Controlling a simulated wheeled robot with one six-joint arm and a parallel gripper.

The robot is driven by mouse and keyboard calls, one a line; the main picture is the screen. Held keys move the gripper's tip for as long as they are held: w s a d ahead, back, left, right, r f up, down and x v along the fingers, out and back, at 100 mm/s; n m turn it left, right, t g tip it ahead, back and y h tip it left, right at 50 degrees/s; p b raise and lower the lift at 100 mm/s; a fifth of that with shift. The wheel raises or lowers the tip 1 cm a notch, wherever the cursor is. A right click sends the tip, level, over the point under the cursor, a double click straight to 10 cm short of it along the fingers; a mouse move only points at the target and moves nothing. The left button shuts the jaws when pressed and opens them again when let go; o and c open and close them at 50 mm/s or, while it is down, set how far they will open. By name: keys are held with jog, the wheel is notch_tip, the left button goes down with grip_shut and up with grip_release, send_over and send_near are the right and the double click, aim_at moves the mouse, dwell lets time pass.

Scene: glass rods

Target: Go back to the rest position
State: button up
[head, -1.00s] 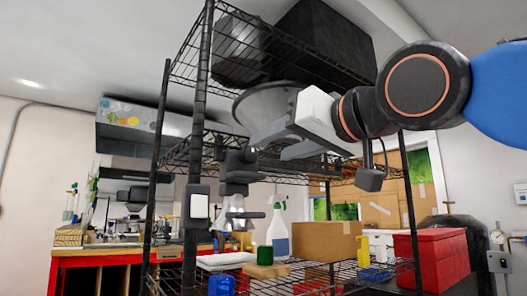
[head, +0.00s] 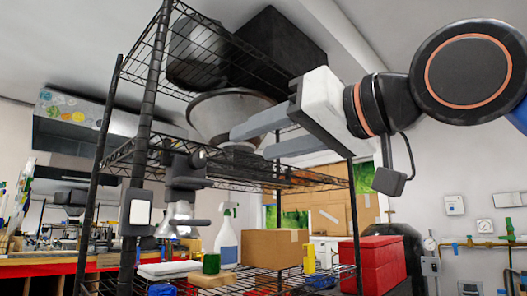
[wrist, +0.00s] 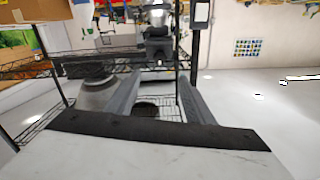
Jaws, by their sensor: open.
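My gripper (head: 250,143) is raised in front of the black wire rack (head: 110,165), with its two grey fingers pointing left and apart. Nothing shows between them. A dark clamp (head: 185,172) is on the rack's front left side, left of and below the fingertips and apart from them in the picture. A clear glass piece (head: 178,222) hangs below the clamp. In the wrist view my two fingers (wrist: 160,85) are spread, with rack wires visible between them. No loose glass rod can be made out near the fingers.
A large grey bowl (head: 228,112) sits on the rack behind my fingers. Lower down are a spray bottle (head: 226,240), a cardboard box (head: 275,248) and a red box (head: 375,262). Open room lies right of the rack, below my arm.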

jog(key=w+d+f+m+h, duration=0.1)
jog(key=w+d+f+h, duration=0.35)
jog(key=f, duration=0.75)
jog(key=w+d+f+m+g+h, duration=0.1)
jog(key=w+d+f+m+h, duration=0.1)
jog(key=d+f, duration=0.7)
jog(key=w+d+f+m+h, duration=0.1)
jog(key=w+d+f+h, duration=0.25)
jog(key=f, duration=1.05)
jog(key=s+d+f+m+g+h, duration=0.1)
jog(key=s+d+f, duration=0.3)
jog(key=f, duration=0.5)
jog(key=s+d+f+m+g+h, duration=0.1)
jog(key=s+d+f+g, duration=0.2)
jog(key=d+f, duration=0.3)
jog(key=s+d+f+m+g+h, duration=0.1)
jog(key=s+d+f, duration=0.3)
jog(key=f, duration=0.9)
jog(key=shift+s+d+f+m+g+h, duration=0.25)
jog(key=shift+s+d+m+g+h, duration=0.05)
jog(key=shift+d+g+h, duration=0.1)
